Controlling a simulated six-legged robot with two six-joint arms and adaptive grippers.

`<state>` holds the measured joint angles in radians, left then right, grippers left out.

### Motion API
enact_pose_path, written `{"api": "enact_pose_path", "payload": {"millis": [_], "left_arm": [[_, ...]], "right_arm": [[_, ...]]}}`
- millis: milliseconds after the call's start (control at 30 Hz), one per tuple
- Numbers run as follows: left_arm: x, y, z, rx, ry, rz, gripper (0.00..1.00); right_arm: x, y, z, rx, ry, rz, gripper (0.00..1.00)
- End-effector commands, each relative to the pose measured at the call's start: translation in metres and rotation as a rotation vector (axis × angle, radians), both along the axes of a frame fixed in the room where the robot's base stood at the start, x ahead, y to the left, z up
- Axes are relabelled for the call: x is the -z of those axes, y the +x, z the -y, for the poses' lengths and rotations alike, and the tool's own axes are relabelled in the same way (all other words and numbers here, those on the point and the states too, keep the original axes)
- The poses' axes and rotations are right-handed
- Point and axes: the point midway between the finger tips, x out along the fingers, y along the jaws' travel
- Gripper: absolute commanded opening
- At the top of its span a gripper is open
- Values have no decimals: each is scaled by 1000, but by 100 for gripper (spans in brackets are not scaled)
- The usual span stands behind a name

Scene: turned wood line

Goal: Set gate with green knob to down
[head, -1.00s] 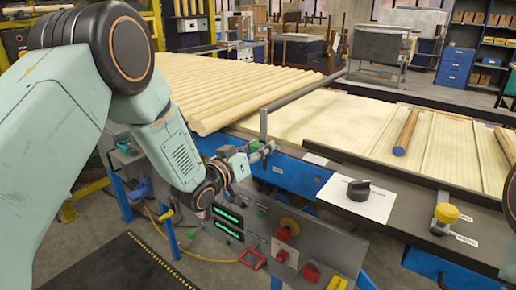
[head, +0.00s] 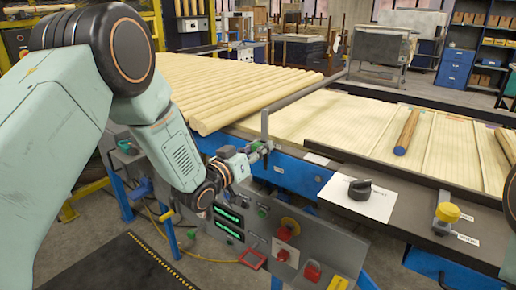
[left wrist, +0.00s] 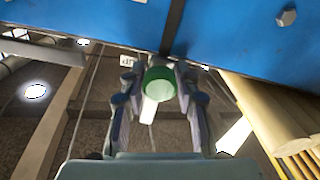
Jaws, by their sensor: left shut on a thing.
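The gate is a grey bar (head: 305,92) on a short upright post (head: 264,124), running across the infeed beside the stacked wooden rods (head: 235,85). Its green knob (head: 255,147) is at the blue front edge of the line, below the post. My left gripper (head: 263,150) is shut on the green knob. In the left wrist view the green knob (left wrist: 160,82) sits between the two fingers of my left gripper (left wrist: 160,88), under the blue frame. The fingers partly hide the knob in the head view. My right gripper is out of view.
A black rotary knob (head: 360,189) and a yellow knob (head: 447,212) are on the right ledge. A single rod (head: 406,133) lies on the slatted deck (head: 340,125).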

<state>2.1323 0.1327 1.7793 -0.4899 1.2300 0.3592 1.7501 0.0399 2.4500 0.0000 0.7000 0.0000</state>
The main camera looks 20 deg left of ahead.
Motion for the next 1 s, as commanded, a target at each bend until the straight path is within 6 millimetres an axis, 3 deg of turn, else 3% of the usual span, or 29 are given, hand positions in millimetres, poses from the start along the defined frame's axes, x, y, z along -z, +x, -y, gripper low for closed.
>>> {"api": "enact_pose_path", "payload": {"millis": [400, 800, 833, 1000], "left_arm": [[66, -1, 0, 1, -3, -7, 0], [74, -1, 1, 1, -1, -11, 0], [74, -1, 1, 1, -1, -11, 33], [73, -1, 0, 1, -1, -8, 48]], "right_arm": [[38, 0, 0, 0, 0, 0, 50], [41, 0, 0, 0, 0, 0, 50], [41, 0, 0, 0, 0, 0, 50], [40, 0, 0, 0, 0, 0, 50]]}}
